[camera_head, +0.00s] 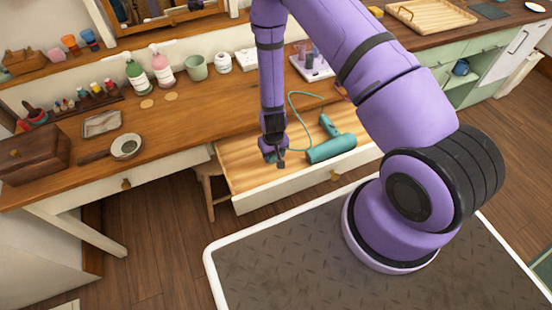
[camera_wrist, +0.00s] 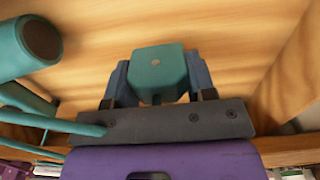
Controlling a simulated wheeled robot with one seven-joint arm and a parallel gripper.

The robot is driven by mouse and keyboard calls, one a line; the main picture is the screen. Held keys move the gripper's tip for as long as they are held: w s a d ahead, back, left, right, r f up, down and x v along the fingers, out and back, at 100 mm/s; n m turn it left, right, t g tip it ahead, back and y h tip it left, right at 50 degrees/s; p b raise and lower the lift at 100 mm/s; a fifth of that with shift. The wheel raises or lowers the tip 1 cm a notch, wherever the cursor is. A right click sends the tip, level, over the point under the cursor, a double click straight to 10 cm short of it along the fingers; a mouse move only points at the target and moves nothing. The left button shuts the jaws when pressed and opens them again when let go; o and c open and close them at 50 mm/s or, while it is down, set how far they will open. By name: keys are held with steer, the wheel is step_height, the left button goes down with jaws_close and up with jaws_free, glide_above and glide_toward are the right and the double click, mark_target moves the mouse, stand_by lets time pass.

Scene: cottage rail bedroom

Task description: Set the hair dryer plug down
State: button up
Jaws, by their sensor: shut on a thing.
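The teal hair dryer (camera_head: 331,147) lies in the open wooden drawer (camera_head: 240,177) below the desk top. Its teal cord (camera_head: 291,106) loops up from the dryer and back towards my gripper (camera_head: 275,158). In the wrist view my gripper (camera_wrist: 158,85) is shut on the teal hair dryer plug (camera_wrist: 160,68), with a dark finger on each side of it. The plug is over the drawer's wooden floor; I cannot tell whether it touches it. Part of the dryer (camera_wrist: 30,45) shows at the left of the wrist view, to the left of the plug.
The drawer's front panel (camera_head: 290,191) stands out towards me. A wooden stool (camera_head: 208,180) is beside the drawer's left side. Bottles (camera_head: 161,70), a green cup (camera_head: 196,68) and a hand mirror (camera_head: 126,147) sit on the desk. The drawer floor left of the dryer is bare.

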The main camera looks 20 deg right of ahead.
mark_target(274, 167)
steer(key=shift+f, duration=2.45)
steer(key=o, duration=0.9)
steer(key=shift+f, duration=0.1)
step_height(274, 167, up, 12)
steer(key=shift+r, duration=0.15)
